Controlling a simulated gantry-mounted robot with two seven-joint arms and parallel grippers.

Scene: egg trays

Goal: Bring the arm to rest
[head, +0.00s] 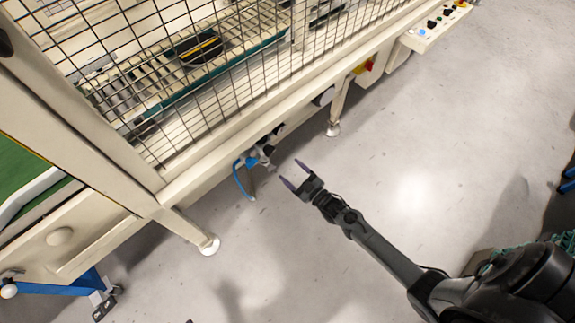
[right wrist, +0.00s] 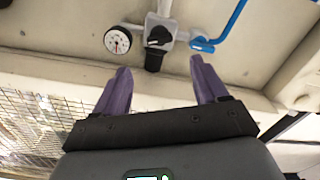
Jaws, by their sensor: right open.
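My right gripper (head: 294,175) is in the middle of the head view, over bare floor beside the cream machine frame. Its two purple fingers are spread apart with nothing between them. In the right wrist view the open fingers (right wrist: 160,90) point towards the machine's cream side, where a round gauge (right wrist: 117,40) and a black knob (right wrist: 158,38) show. I cannot tell how close the fingertips are to these fittings. No egg tray can be made out for sure. My left gripper is not clearly in view.
A cream machine with a wire mesh guard (head: 200,60) fills the upper left. A blue hose (head: 240,180) hangs below its edge near my right gripper. Machine feet (head: 209,245) stand on the floor. A control panel (head: 437,25) is at the top right.

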